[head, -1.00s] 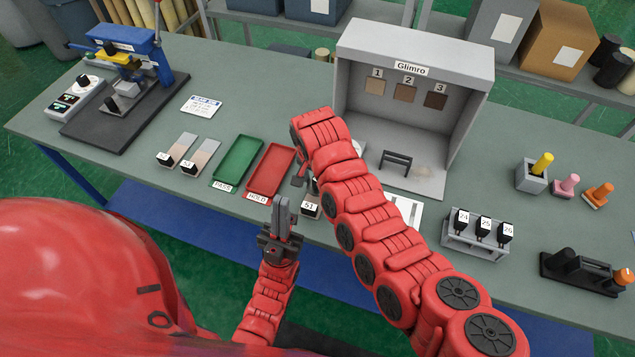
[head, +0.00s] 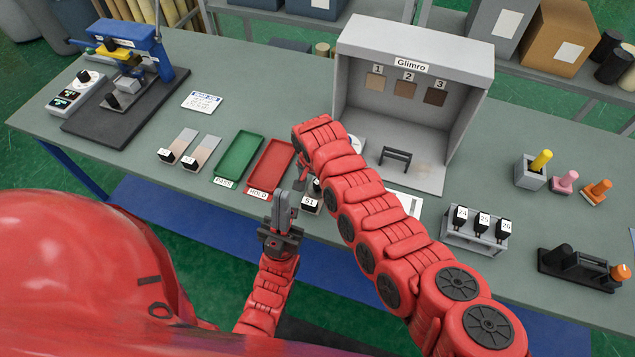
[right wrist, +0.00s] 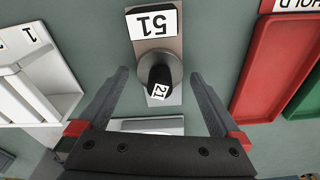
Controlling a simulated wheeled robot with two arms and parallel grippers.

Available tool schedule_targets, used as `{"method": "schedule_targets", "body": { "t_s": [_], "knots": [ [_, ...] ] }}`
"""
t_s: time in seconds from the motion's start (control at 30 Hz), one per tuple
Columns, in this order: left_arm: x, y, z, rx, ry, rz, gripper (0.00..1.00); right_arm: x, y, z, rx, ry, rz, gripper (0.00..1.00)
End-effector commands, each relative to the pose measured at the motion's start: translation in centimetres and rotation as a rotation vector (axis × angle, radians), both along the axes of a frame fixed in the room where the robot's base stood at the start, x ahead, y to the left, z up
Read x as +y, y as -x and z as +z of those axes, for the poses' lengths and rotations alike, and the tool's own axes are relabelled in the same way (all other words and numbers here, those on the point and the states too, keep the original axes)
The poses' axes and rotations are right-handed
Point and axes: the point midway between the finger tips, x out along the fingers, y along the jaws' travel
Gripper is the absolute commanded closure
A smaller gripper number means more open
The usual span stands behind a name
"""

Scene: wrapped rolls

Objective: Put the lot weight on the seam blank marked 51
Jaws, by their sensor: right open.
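The seam blank marked 51 (right wrist: 153,24) lies on the bench at the top middle of the right wrist view; its label also shows in the head view (head: 309,202). The lot weight (right wrist: 157,66), a grey round disc with a black knob labelled 21, rests on the blank's plate, its disc slightly wider than the plate. My right gripper (right wrist: 160,97) is open, with one finger on each side of the weight and a gap on both sides. In the head view my left gripper (head: 284,212) is upright near the front edge, its fingers close together and empty.
The red HOLD tray (head: 270,168) and green PASS tray (head: 239,157) lie left of the blank. A white rack (right wrist: 33,65) stands on the other side in the wrist view. A grey Glimro booth (head: 465,110) stands behind. Blanks (head: 203,152) lie further left.

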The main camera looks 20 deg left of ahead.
Motion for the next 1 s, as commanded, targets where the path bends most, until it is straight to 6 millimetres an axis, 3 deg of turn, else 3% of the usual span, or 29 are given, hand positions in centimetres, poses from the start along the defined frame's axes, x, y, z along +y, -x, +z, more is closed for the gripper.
{"method": "schedule_targets", "body": {
  "t_s": [0.33, 0.47, 0.7, 0.77, 1.0],
  "knots": [
    [0.0, 0.0, -0.4, 0.000, 0.000, 0.000, 1.00, 0.1, 0.0, 2.0, -0.005, -0.002, -0.001, 0.00],
    [0.0, 0.0, -1.2, 0.000, 0.000, 0.000, 1.00, 0.3, 0.3, 3.9, -0.006, -0.006, 0.000, 0.00],
    [0.0, 0.0, -3.1, 0.000, 0.000, 0.000, 1.00, 0.4, 1.0, 9.1, -0.005, -0.005, 0.000, 0.00],
    [0.0, 0.0, -2.5, 0.000, 0.000, 0.000, 1.00, 0.2, 1.0, 10.4, -0.003, -0.003, -0.002, 0.00],
    [0.0, 0.0, -2.4, 0.000, 0.000, 0.000, 1.00, 0.3, 1.4, 12.1, 0.001, 0.000, 0.001, 0.00]
  ]
}}
